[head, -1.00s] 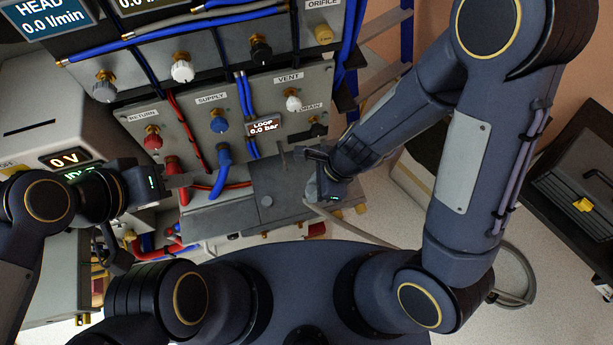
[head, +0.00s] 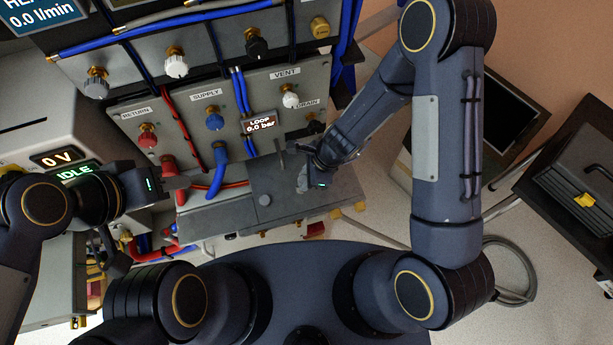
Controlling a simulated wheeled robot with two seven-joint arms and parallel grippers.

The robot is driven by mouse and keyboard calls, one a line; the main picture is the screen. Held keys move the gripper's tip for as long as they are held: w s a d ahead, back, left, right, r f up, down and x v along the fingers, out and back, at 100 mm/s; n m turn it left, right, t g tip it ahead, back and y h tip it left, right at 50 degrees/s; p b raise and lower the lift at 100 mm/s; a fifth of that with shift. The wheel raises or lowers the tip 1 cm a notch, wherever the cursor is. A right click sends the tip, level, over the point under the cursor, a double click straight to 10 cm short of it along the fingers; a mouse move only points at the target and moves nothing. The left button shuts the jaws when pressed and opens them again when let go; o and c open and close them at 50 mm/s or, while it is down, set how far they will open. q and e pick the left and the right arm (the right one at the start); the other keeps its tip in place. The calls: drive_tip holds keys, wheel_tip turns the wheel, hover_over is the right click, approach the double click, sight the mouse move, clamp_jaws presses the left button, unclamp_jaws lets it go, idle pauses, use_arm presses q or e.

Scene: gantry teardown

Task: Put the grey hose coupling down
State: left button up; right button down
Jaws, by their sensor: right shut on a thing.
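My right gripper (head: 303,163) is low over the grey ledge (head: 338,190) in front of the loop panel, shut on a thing. A small pale grey piece (head: 302,181) shows at its fingers and appears to be the grey hose coupling; most of it is hidden by the gripper. I cannot tell whether it touches the ledge. A pale hose (head: 385,240) runs out from below the ledge toward the right. My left gripper (head: 178,184) is at the left end of the ledge, beside the red and blue hoses; its finger gap is not clear.
The panel (head: 180,110) with red, blue, white and black knobs stands behind the ledge. A blue hose (head: 221,175) bends down close to the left gripper. A black toolbox (head: 575,185) is at the far right. Part of the ledge's top is bare.

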drive_tip(key=shift+f, duration=0.1)
drive_tip(key=c, duration=1.6)
unclamp_jaws()
drive_tip(key=shift+f, duration=0.1)
drive_tip(key=o, duration=0.5)
drive_tip(key=shift+r, duration=0.3)
drive_tip(key=p+v, duration=0.3)
drive_tip(key=v, duration=0.9)
drive_tip(key=shift+d, duration=0.1)
